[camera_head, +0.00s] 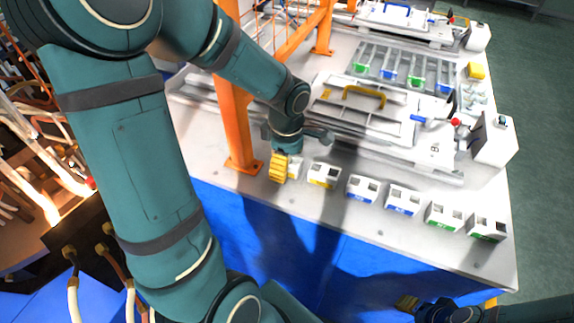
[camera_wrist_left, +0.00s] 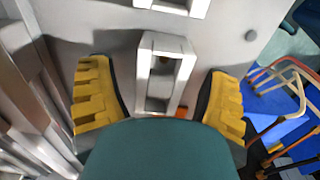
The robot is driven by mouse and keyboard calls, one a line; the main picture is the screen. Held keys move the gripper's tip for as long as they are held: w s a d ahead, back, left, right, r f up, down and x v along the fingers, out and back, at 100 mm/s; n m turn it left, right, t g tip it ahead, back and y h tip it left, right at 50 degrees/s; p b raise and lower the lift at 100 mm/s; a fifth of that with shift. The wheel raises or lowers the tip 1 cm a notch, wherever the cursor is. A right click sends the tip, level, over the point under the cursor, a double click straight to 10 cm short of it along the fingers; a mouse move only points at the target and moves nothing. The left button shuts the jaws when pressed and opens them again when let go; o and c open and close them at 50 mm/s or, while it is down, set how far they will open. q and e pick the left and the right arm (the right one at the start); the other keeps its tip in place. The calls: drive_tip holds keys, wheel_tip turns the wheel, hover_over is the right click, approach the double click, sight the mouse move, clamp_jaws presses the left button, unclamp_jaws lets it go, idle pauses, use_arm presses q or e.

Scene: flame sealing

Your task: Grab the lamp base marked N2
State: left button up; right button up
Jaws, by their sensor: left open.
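Several white lamp bases with coloured labels stand in a row along the table's front edge; the label lettering is too small to read. One lamp base (camera_wrist_left: 187,72) lies between the yellow fingers of my left gripper (camera_wrist_left: 163,98) in the left wrist view, with a gap to each finger. In the head view my left gripper (camera_head: 284,168) is low at the left end of the row and partly hides this base. The neighbouring base (camera_head: 324,175) has a yellow label. My right gripper (camera_head: 407,303) is low at the front right, mostly hidden, apart from the bases.
Bases with blue labels (camera_head: 362,189) and green labels (camera_head: 443,216) continue to the right. An orange post (camera_head: 236,125) stands close to the left of my left gripper. Behind the row is a metal fixture (camera_head: 395,150); a tray (camera_head: 405,65) is farther back.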

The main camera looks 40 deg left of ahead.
use_arm(q)
drive_tip(key=c, duration=1.3)
